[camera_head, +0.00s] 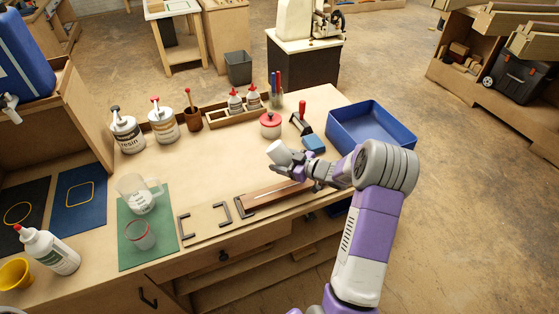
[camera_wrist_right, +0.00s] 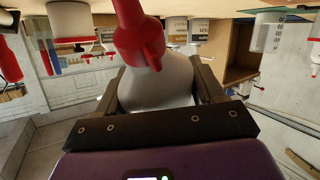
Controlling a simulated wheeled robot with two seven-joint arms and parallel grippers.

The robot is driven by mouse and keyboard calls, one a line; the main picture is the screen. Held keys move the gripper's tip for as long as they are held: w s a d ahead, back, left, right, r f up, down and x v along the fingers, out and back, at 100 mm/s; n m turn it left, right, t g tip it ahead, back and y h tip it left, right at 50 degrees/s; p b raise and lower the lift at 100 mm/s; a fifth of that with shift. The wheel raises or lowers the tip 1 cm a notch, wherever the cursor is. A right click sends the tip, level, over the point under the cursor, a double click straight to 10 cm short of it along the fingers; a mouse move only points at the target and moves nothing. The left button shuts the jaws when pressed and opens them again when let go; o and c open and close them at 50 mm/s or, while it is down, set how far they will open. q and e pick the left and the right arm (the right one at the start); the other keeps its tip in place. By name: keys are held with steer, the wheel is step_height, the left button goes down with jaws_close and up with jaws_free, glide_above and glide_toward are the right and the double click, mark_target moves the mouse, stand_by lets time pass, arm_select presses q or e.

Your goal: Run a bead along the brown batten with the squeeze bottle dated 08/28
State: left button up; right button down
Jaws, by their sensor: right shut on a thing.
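My right gripper (camera_head: 300,168) is shut on a white squeeze bottle (camera_head: 279,153), held tilted above the right part of the brown batten (camera_head: 262,196). In the right wrist view the bottle (camera_wrist_right: 158,85) sits between the two fingers, with its red nozzle (camera_wrist_right: 135,35) towards the top. In the head view the nozzle is hidden by the hand. No date can be read on the bottle. The batten lies near the bench's front edge, and a thin line shows along it. Whether the nozzle touches it cannot be told. My left gripper is not in view.
Two red-capped bottles (camera_head: 235,102) stand in a wooden caddy (camera_head: 221,119). A blue tray (camera_head: 371,128) and a blue block (camera_head: 314,143) are right of the bench's middle. A white bottle (camera_head: 51,251), a clear jug (camera_head: 137,196) and a cup (camera_head: 140,236) stand at left. The bench middle is clear.

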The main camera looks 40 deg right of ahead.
steer(key=shift+d, duration=0.1)
steer(key=shift+s+d+p, duration=0.2)
steer(key=shift+d+p, duration=0.25)
steer(key=shift+d, duration=0.5)
steer(key=shift+d, duration=0.1)
steer(key=shift+s+d+p, duration=0.25)
steer(key=shift+d+p, duration=0.05)
steer(key=shift+d, duration=0.55)
steer(key=shift+s+d+p, duration=0.25)
steer(key=shift+d+p, duration=0.05)
steer(key=shift+d, duration=0.7)
steer(key=shift+s+d, duration=0.2)
steer(key=shift+d, duration=0.7)
